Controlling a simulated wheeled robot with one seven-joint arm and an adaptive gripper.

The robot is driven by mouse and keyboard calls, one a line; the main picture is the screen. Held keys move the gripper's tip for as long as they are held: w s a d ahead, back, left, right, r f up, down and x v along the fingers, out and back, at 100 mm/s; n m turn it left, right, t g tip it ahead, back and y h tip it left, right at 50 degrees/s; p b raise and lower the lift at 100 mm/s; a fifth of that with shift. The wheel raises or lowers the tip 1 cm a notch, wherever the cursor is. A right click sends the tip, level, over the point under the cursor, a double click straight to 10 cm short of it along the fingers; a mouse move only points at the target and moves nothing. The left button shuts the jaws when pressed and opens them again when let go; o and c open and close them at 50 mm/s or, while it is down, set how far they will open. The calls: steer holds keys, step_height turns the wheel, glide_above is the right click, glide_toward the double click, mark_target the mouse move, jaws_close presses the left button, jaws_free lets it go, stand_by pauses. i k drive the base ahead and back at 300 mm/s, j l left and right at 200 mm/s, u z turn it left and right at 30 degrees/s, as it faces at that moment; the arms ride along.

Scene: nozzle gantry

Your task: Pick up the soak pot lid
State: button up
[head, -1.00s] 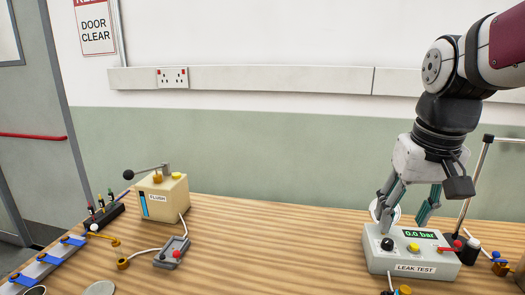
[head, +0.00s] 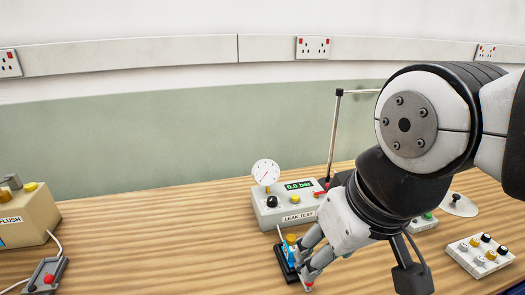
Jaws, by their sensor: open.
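A pale grey round disc with a dark knob on top, which looks like the soak pot lid (head: 462,208), lies at the right of the table in the head view. My arm covers the space to its left. My gripper (head: 301,266) is open, pointing down toward the front of the table, well to the left of the lid. Its fingers are beside a small blue-and-black fixture (head: 283,264); I cannot tell whether they touch it. No pot shows in the present view.
The leak test box (head: 286,208) with a round gauge (head: 265,172) stands behind my gripper. A tray of several small knobbed parts (head: 480,254) sits in front of the lid. The flush box (head: 22,220) and a grey switch box (head: 44,276) are at the left. The table's middle left is clear.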

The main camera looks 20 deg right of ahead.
mark_target(454, 203)
steer(key=z, duration=1.15)
